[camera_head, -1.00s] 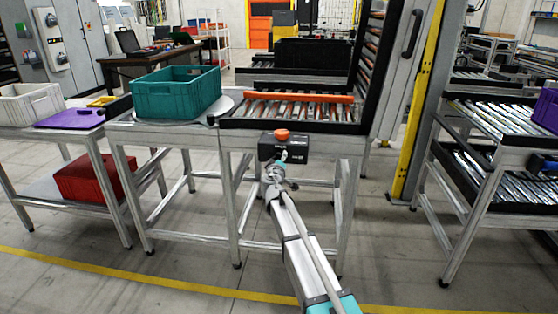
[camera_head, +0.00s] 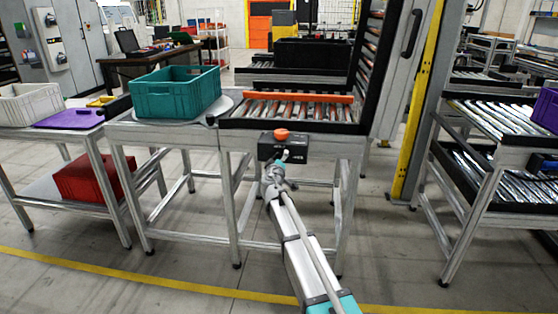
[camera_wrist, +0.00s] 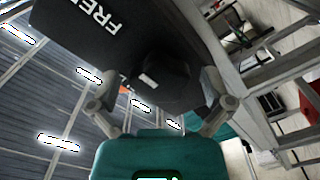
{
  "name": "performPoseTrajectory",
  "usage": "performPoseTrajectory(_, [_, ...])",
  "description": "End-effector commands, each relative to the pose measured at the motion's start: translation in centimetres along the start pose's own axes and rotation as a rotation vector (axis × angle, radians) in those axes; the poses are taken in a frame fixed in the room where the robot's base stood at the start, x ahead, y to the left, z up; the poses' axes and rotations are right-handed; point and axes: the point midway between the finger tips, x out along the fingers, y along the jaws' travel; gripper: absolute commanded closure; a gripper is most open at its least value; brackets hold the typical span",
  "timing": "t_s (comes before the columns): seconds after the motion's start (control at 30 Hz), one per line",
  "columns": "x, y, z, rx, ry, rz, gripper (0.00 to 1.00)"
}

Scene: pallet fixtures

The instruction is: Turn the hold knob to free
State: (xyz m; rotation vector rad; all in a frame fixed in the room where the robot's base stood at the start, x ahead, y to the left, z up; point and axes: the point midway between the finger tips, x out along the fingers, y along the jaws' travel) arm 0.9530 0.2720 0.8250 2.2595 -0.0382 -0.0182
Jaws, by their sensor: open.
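The hold knob (camera_wrist: 172,78) is a dark round knob with a short white mark, on a dark control box (camera_wrist: 90,28) lettered FREE in the wrist view. In the head view the box (camera_head: 296,148) hangs at the front of the roller table, and my arm's end covers the knob there. My gripper (camera_wrist: 160,92) is open, with one finger on either side of the knob. I cannot tell whether the fingers touch it. In the head view my gripper (camera_head: 281,162) is right in front of the box.
An orange-red button (camera_head: 281,134) sits on top of the box. Behind it is the roller conveyor (camera_head: 300,112) with an orange bar (camera_head: 298,97). A teal crate (camera_head: 176,92) stands to the left on a round plate. A yellow post (camera_head: 417,110) rises to the right.

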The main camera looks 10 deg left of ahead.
Motion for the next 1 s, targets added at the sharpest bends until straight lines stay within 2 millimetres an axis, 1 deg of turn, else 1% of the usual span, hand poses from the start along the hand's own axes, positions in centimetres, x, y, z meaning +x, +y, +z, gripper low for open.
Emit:
performPoseTrajectory(0.17, [-0.9,0.0,0.0,0.000,0.000,0.000,0.00])
performPoseTrajectory(0.27, [-1.9,0.0,0.0,0.000,0.000,0.000,0.00])
performPoseTrajectory(0.47, [-4.8,0.0,0.1,0.000,0.001,-0.001,0.00])
performPoseTrajectory(0.7, [-8.7,0.1,0.1,0.000,0.000,-0.001,0.00])
performPoseTrajectory(0.83, [-10.4,0.0,0.1,0.000,0.000,-0.001,0.00])
performPoseTrajectory(1.0, [-11.6,0.0,0.1,0.000,-0.001,0.000,0.00])
